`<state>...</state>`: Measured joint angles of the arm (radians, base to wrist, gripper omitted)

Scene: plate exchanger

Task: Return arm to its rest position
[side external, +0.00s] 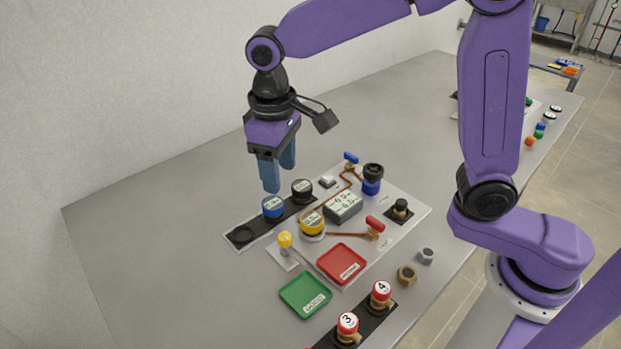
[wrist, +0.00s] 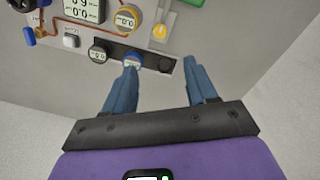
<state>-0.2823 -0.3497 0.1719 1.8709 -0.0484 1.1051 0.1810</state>
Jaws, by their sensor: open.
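My gripper (side external: 278,174) hangs from my purple arm above the far side of the exchanger panel, fingers pointing down. Its two blue fingers are apart with nothing between them; they also show spread in the wrist view (wrist: 163,83). In the side view the fingertips appear just above the blue-capped gauge (side external: 272,207) and left of the black-capped gauge (side external: 302,188) on a dark strip. In the wrist view one finger partly overlaps the blue-capped gauge (wrist: 133,58), and an empty round socket (wrist: 165,64) lies between the fingers. Contact with the gauge cannot be told.
The panel carries a yellow gauge (side external: 312,222), a display box (side external: 342,206), a red-handled valve (side external: 375,224) and a yellow knob (side external: 285,239). Red (side external: 341,278) and green (side external: 293,297) trays and red-capped parts (side external: 381,290) stand nearer. The table (side external: 150,250) is bare at left.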

